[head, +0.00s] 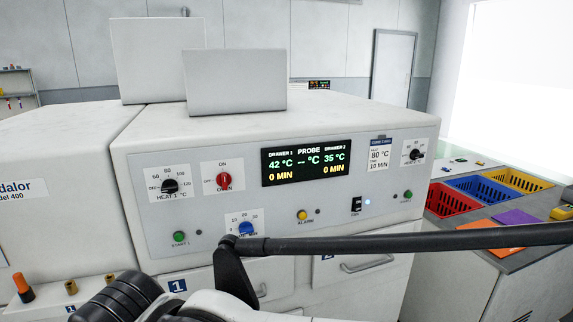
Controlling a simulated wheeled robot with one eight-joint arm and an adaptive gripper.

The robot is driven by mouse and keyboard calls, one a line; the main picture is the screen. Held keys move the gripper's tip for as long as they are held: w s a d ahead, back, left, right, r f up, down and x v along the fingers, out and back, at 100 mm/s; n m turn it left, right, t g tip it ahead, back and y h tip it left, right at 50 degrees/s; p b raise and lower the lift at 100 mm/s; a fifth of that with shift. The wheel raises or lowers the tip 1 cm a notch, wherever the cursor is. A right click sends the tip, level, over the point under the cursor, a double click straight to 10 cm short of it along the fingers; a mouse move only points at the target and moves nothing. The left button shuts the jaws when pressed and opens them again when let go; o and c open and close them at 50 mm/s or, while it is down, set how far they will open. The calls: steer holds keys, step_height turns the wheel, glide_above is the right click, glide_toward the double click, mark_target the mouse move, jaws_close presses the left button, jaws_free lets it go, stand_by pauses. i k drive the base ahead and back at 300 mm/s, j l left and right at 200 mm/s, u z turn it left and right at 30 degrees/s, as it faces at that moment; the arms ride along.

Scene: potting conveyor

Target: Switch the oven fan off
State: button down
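The oven's white front panel (185,215) faces me in the head view. The fan switch (356,205), a small black rocker, sits at the lower right of the panel above a small label that seems to read FAN. I cannot tell which way it is tipped. A dark bar and dark arm parts of mine cross the lower part of the view, below the switch. My gripper's fingers do not show.
The red oven knob (223,181) is under ON. The display (307,161) is lit. Nearby are the yellow alarm button (302,215), green start buttons (179,237) and blue timer knob (246,229). Drawers are below. Coloured baskets (485,190) stand at right.

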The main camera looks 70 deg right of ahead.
mark_target(357, 202)
steer(key=k+l+z, duration=0.1)
steer(key=z, duration=2.15)
